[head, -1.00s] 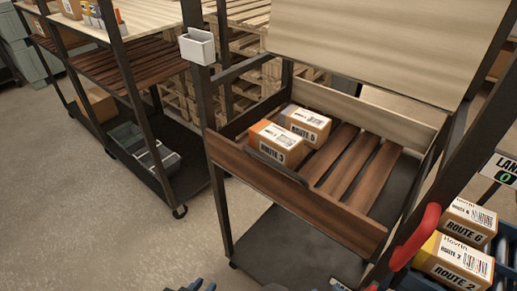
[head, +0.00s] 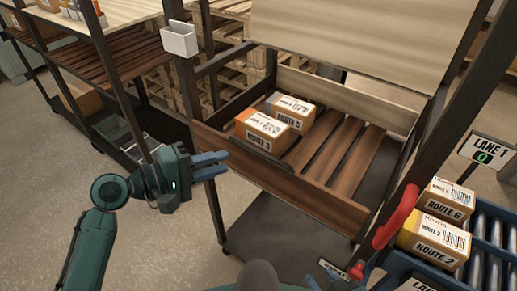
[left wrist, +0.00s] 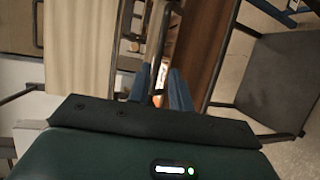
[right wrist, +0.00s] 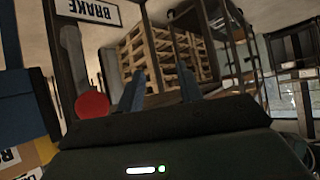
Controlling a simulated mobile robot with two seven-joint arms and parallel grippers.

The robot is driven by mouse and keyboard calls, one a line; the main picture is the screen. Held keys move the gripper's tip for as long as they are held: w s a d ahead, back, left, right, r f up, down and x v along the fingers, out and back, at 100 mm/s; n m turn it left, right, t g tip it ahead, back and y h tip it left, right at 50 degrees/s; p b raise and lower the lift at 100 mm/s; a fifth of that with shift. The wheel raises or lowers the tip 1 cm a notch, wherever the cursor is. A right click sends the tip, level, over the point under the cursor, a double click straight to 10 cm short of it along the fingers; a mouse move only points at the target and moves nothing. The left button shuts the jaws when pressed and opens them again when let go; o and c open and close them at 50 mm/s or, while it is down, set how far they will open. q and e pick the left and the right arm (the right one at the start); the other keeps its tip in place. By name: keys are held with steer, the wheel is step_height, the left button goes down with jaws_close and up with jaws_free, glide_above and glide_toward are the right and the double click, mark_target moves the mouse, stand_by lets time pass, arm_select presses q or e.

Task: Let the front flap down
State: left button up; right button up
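The front flap (head: 320,204) is a brown wooden board standing up along the front of the cart's slatted shelf. A dark strip shows at its top edge near the middle. My left gripper (head: 226,163) is open and empty, close to the flap's left end in the head view; I cannot tell if it touches. In the left wrist view, a brown board (left wrist: 200,45) lies beyond the open fingers (left wrist: 160,88), with a grey post between them.
Cartons marked Route 3 (head: 262,132) and Route 5 (head: 290,110) sit on the shelf behind the flap. A red handle (head: 398,215) is at the cart's right post. A roller conveyor (head: 480,268) with cartons is at the right. A brake sign (right wrist: 88,11) hangs near a red knob (right wrist: 92,104).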

mark_target(259, 150)
arm_select(q)
steer(key=p+x, duration=0.1)
steer(key=x, duration=0.9)
steer(key=shift+w+d+f, duration=0.1)
steer(key=shift+w+d, duration=0.05)
steer(key=shift+d, duration=0.1)
steer(key=shift+c, duration=0.5)
jaws_close()
